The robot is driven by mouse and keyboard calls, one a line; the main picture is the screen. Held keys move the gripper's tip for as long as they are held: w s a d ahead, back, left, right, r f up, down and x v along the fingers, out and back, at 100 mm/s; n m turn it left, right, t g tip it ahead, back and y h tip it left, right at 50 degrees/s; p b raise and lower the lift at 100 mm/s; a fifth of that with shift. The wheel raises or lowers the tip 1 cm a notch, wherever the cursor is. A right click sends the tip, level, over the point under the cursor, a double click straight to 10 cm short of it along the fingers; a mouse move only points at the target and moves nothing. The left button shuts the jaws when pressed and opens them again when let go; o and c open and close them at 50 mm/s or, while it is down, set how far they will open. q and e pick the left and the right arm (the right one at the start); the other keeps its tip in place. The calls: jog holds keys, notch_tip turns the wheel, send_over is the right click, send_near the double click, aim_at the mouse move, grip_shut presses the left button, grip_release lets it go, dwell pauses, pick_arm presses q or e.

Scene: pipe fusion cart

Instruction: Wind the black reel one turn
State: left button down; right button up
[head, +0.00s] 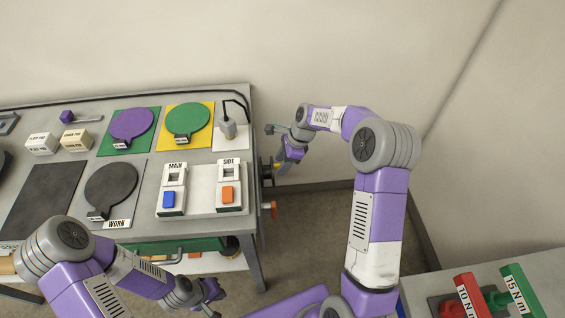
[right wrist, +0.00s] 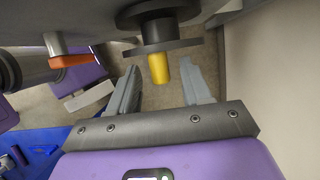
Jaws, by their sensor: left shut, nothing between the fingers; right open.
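The black reel (head: 267,172) is mounted on the right end of the cart. In the right wrist view the reel (right wrist: 160,33) shows at the top, with a yellow handle (right wrist: 160,69) sticking out from it. My right gripper (right wrist: 161,88) is open, and the handle's end shows between its fingers without visible contact. In the head view my right gripper (head: 281,164) is beside the reel and partly hides it. My left gripper (head: 215,290) is shut and empty near the cart's front edge.
An orange lever (head: 271,209) sticks out of the cart end near the reel; it also shows in the right wrist view (right wrist: 75,61). The cart top (head: 200,143) carries pads and MAIN and SIDE switches (head: 172,190). A wall stands behind. Red and green tools (head: 472,296) lie lower right.

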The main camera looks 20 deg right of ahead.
grip_shut()
dwell(0.3)
jog(key=s+t+b, duration=0.1)
jog(key=t+b, duration=0.1)
jog(key=s+f+t+h+b, duration=0.1)
jog(key=t+b, duration=0.1)
jog(key=s+n+t+b, duration=0.1)
jog(key=t, duration=0.1)
jog(key=shift+s+a+f+b, duration=0.1)
jog(key=shift+a+f+b, duration=0.05)
jog(key=shift+a+b, duration=0.25)
jog(key=shift+t+h, duration=0.3)
dwell(0.3)
